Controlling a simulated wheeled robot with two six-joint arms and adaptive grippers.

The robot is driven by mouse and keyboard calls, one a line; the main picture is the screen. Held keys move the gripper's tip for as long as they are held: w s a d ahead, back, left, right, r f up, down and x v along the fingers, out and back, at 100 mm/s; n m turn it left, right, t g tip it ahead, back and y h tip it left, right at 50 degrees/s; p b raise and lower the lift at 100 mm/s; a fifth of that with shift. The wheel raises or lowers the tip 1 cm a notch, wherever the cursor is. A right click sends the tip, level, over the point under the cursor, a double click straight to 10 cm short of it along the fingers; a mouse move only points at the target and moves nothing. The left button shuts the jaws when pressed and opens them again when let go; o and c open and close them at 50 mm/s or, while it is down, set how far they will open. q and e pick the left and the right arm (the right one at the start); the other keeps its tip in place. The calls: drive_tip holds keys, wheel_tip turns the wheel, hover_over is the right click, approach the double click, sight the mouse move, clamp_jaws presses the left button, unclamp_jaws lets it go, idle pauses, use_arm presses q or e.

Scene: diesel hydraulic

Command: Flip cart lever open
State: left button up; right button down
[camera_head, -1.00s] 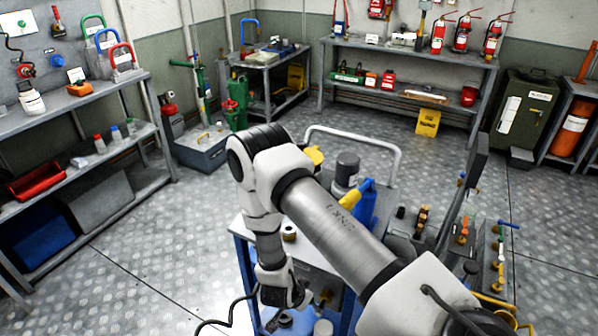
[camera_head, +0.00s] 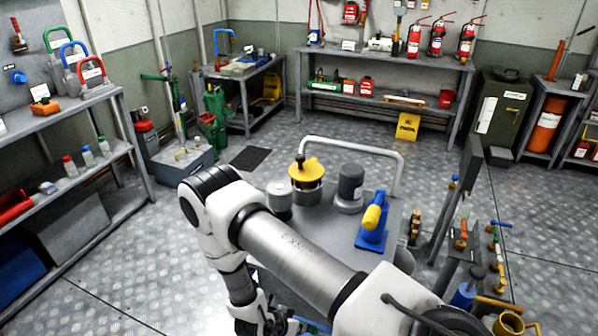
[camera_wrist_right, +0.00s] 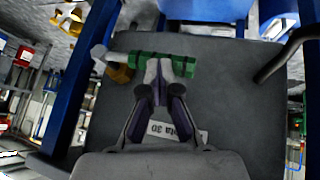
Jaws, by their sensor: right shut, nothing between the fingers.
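The cart (camera_head: 328,222) stands in front of me with several items on its top, and my right arm crosses over it. In the right wrist view, a green lever (camera_wrist_right: 148,56) with a brass-coloured body (camera_wrist_right: 118,73) lies across a dark grey surface. My right gripper (camera_wrist_right: 168,70) is shut and empty, its fingertips at the green lever. Whether they touch it cannot be told. The gripper also shows at the bottom edge of the head view (camera_head: 265,322), partly cut off. My left gripper is not in view.
On the cart are a yellow-topped pot (camera_head: 307,177), a dark grey cylinder (camera_head: 350,185) and a blue and yellow tool (camera_head: 373,222). A rack of valves (camera_head: 470,240) stands close at its right. Shelves (camera_head: 90,170) stand left. Floor is open beyond the cart.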

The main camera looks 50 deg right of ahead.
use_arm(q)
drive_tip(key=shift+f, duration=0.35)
use_arm(e)
drive_tip(key=shift+a+f, duration=0.1)
drive_tip(key=shift+f, duration=0.3)
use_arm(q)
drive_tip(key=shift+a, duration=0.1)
use_arm(e)
drive_tip(key=shift+f, duration=0.1)
